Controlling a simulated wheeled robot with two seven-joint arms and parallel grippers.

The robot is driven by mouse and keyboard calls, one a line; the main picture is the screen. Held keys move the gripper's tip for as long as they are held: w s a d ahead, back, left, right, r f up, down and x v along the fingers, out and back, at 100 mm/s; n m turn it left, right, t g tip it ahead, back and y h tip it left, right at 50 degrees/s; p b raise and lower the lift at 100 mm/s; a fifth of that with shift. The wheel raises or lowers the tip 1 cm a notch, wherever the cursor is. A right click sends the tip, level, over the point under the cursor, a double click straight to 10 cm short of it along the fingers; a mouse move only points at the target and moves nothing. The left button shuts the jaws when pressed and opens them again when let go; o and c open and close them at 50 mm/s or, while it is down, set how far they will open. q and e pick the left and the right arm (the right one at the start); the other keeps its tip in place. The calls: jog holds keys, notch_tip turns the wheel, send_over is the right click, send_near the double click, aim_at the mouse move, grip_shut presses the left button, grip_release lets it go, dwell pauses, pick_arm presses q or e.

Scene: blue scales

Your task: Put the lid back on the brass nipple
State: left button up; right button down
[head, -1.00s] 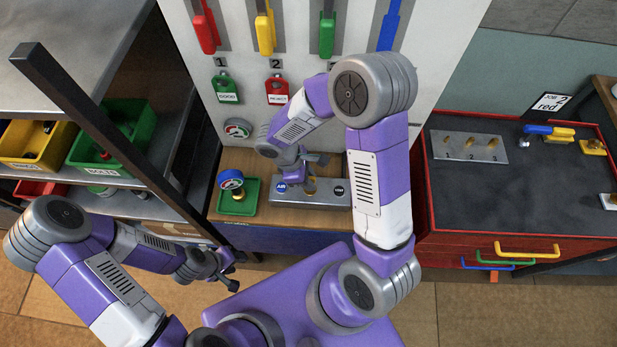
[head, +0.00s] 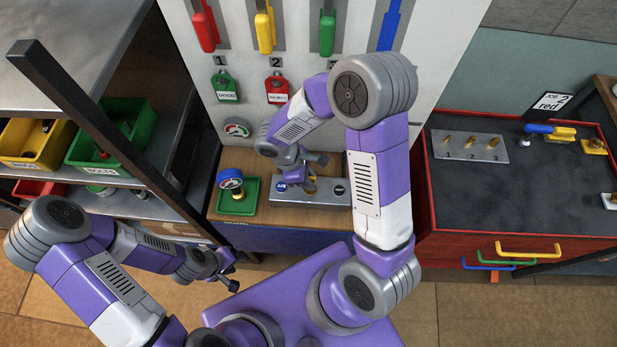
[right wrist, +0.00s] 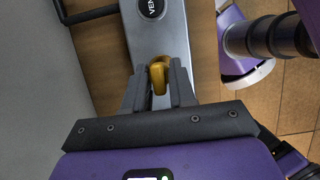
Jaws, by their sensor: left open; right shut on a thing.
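My right gripper (head: 313,172) is at the grey metal block (head: 325,201) labelled AIR and VENT. In the right wrist view its fingers (right wrist: 159,76) are shut on a small brass-coloured piece (right wrist: 158,80) over the block (right wrist: 160,38). In the head view, brass (head: 310,186) shows just below the fingers, between the two labels. I cannot tell lid from brass nipple here, nor whether the held piece touches what is under it; the fingers hide much of it. My left gripper (head: 235,271) is open and empty, low in front of the shelf, away from the block.
A blue-rimmed gauge with a brass stem (head: 231,180) stands in a green tray (head: 250,206) left of the block. A panel with coloured levers (head: 327,35) rises behind. A red-edged bench (head: 480,190) is at the right, shelves with bins (head: 110,125) at the left.

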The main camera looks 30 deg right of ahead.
jog(key=c, duration=0.8)
grip_release()
jog(key=shift+c, duration=0.2)
jog(key=shift+o, duration=0.3)
jog(key=o, duration=0.4)
jog(key=shift+r, duration=0.1)
jog(key=shift+r+p, duration=2.75)
jog(key=shift+r, duration=0.65)
